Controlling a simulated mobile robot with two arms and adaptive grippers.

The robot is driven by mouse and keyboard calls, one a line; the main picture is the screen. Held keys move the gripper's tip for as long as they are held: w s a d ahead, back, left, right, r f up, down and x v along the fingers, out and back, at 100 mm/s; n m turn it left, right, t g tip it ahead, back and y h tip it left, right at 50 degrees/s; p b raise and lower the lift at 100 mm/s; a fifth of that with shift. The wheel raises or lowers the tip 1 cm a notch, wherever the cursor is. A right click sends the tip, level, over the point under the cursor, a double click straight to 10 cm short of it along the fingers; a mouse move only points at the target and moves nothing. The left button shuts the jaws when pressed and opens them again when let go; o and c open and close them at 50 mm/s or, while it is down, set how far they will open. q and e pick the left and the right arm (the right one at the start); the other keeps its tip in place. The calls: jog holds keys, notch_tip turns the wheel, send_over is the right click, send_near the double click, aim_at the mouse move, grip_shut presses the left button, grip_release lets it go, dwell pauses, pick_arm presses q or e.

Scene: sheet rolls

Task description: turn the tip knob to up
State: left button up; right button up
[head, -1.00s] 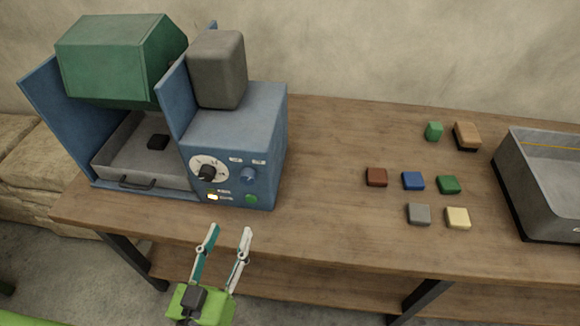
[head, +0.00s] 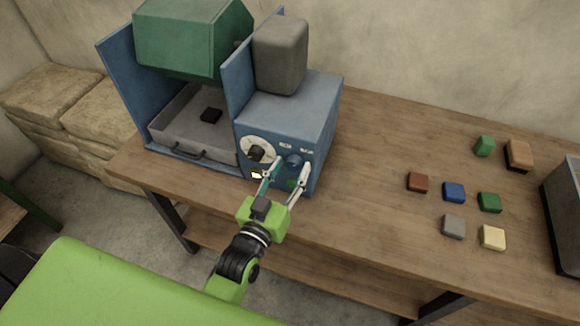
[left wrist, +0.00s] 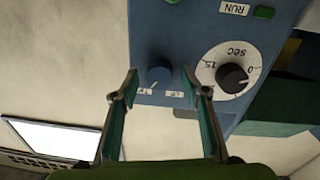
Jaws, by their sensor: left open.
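The tip knob (head: 294,160) is a small blue knob on the front panel of the blue machine (head: 285,115), below two small white labels. It also shows in the left wrist view (left wrist: 158,76), between the fingertips in the picture. My left gripper (head: 288,169) is open in front of the panel, with its fingers pointing at the knob. In the left wrist view the open fingers (left wrist: 160,82) stand either side of the knob. I cannot tell whether they touch it. The knob's exact pointer direction is too small to read. My right gripper is not in view.
A black dial (head: 255,153) on a white scale marked "sec" sits beside the knob. Several coloured blocks and a grey bin (head: 565,215) are at right. The table between is clear.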

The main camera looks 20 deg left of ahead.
pick_arm(q)
jog(key=shift+w, duration=0.15)
jog(key=c, duration=0.8)
jog(key=shift+c, duration=1.4)
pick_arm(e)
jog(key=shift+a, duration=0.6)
